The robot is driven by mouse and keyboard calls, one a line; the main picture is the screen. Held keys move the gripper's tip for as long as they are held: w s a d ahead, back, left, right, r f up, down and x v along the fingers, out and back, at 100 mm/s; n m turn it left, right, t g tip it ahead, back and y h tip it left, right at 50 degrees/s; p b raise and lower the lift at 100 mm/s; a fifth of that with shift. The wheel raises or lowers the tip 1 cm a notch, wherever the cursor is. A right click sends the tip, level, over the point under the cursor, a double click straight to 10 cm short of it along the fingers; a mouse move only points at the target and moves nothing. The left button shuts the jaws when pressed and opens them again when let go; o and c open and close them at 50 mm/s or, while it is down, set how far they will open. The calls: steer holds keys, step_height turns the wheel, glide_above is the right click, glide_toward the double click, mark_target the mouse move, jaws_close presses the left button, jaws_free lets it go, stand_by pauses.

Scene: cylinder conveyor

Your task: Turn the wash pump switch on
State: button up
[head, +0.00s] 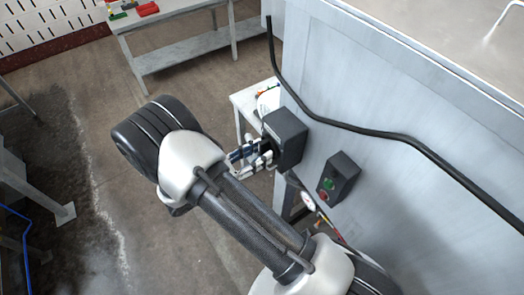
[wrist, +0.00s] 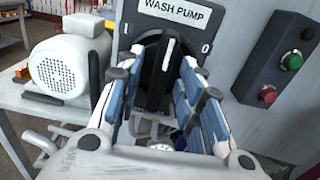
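The wash pump switch is a dark box (head: 287,137) on the side of the grey machine. In the wrist view it carries a white "WASH PUMP" label (wrist: 173,12), an "I" mark on the left and an "O" on the right. Its black knob (wrist: 155,78) has a white line pointing roughly up, leaning slightly right. My gripper (head: 262,153) is at the front of the switch. In the wrist view the gripper's blue-padded fingers (wrist: 160,75) stand apart, one on each side of the knob. Whether they touch it is unclear.
A dark control box (head: 338,177) with green and red buttons is right of the switch. A black hose (head: 400,136) runs along the machine's side. A white motor (wrist: 67,65) sits on a small table at left. Open floor lies left of my arm.

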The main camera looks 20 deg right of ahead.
steer(key=v, duration=1)
steer(key=shift+a, duration=0.3)
